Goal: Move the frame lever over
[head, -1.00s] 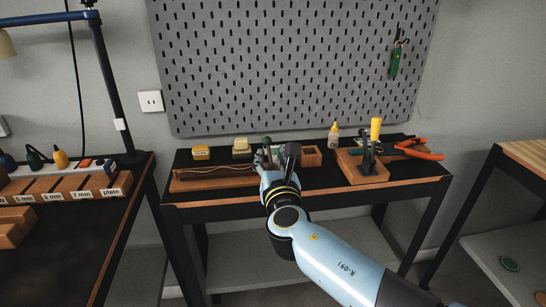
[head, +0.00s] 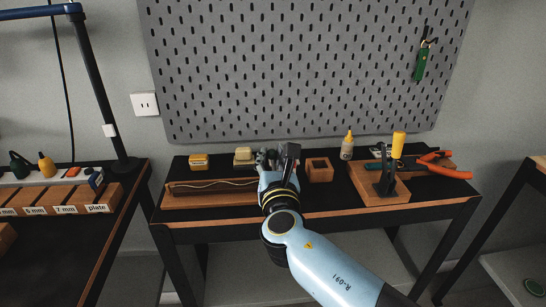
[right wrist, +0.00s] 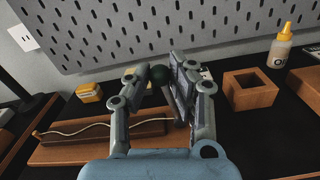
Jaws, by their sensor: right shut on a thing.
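My right gripper, also in the right wrist view (right wrist: 162,70), is shut on this lever near the knob. In the head view, the gripper covers most of the lever. My left gripper is out of view.
A long wooden block (head: 210,197) with a pale cord lies left of the gripper. An open wooden box (head: 320,170) stands close to its right. Further right are a glue-like bottle (head: 347,148) and a wooden block (head: 370,186) with a black lever. A pegboard (head: 300,70) rises behind.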

